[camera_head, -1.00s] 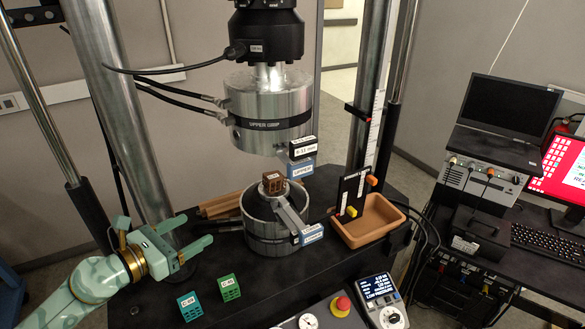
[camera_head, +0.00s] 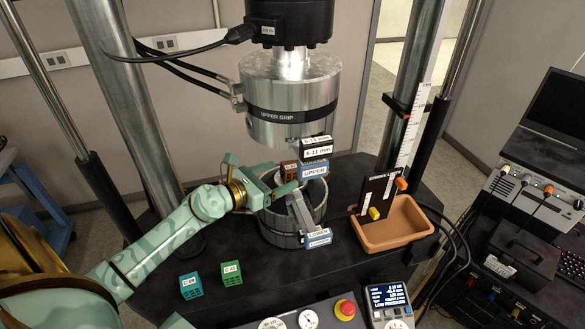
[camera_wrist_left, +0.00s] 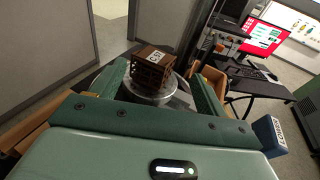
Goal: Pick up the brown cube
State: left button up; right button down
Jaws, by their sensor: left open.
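The brown cube (camera_head: 290,170) is a lattice block with a white label. In the left wrist view the brown cube (camera_wrist_left: 152,68) sits on top of a round metal lower grip (camera_wrist_left: 150,97). In the head view the lower grip (camera_head: 284,236) stands under the larger upper grip (camera_head: 290,100). My left gripper (camera_head: 277,178) is open, with its fingers pointing at the cube from the left. In the left wrist view the cube appears between the fingers of my left gripper (camera_wrist_left: 160,88), beyond their tips or level with them; I cannot tell which. My right gripper is not in view.
A teal block (camera_head: 190,286) and a green block (camera_head: 231,273) stand on the dark table in front. A tan tray (camera_head: 397,240) with a black gauge panel is at right. A metal column (camera_head: 135,110) rises behind my left arm. The upper grip hangs close above.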

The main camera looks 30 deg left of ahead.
aim_at(284, 173)
pick_arm(q)
jog(key=x, duration=0.5)
jog(key=shift+w+a+f+b, duration=0.2)
jog(key=shift+w+f+b, duration=0.15)
jog(key=shift+w, duration=0.1)
jog(key=shift+s+r, duration=0.1)
jog(key=shift+s, duration=0.05)
jog(key=shift+c, duration=1.2)
jog(key=c, duration=0.7)
